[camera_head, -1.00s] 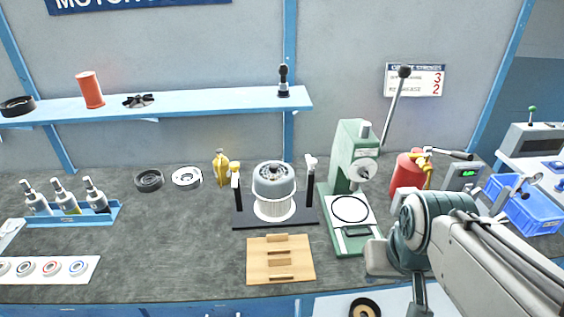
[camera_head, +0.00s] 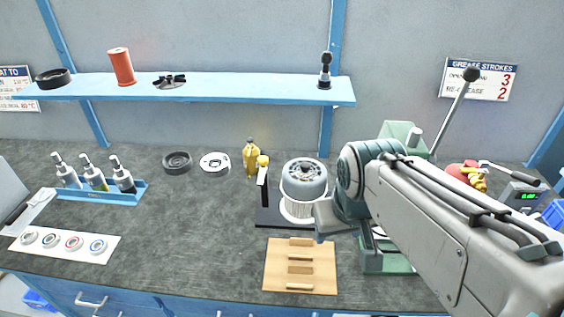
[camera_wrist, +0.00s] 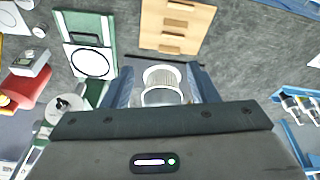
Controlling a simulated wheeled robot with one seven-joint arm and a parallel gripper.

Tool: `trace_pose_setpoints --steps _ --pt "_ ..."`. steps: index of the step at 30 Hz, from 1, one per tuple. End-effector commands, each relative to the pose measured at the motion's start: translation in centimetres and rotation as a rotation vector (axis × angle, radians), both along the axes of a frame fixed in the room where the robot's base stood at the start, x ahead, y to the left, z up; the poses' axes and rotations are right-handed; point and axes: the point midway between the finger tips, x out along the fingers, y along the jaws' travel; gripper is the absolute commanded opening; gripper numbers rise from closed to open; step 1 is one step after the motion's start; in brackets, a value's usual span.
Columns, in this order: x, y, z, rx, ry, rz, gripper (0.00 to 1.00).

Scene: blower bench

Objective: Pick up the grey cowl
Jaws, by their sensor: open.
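The grey cowl (camera_head: 304,179) is a rounded cap with a dark, slotted top. It sits on a white ribbed body (camera_head: 297,210) on a black stand (camera_head: 266,212). In the head view my gripper (camera_head: 327,219) is just right of and in front of the ribbed body, partly hidden by my own arm. In the wrist view my gripper (camera_wrist: 164,88) is open, and the white ribbed body (camera_wrist: 161,74) shows between its two fingers. There the cowl is largely hidden by the gripper housing, and I cannot tell whether a finger touches it.
A green press (camera_head: 387,262) stands right of the stand, partly behind my arm. A slotted wooden board (camera_head: 300,281) lies in front. A yellow bottle (camera_head: 250,158) stands behind left. A blue shelf (camera_head: 215,90) runs above.

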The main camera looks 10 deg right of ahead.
Motion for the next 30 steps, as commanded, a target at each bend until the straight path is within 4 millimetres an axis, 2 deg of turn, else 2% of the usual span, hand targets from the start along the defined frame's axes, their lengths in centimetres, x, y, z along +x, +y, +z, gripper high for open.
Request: trace_pose_setpoints --steps 5,9,15,22,30 --pt "4.1 0.1 2.1 -0.089 0.046 0.17 0.53" --pt "8.3 0.7 3.8 -0.17 0.097 0.369 0.53" --pt "14.5 1.6 5.3 -0.256 0.171 0.649 0.53" --pt "21.4 2.3 5.8 -0.311 0.246 0.957 0.53" --pt "28.5 2.3 4.7 -0.318 0.306 1.285 0.53"
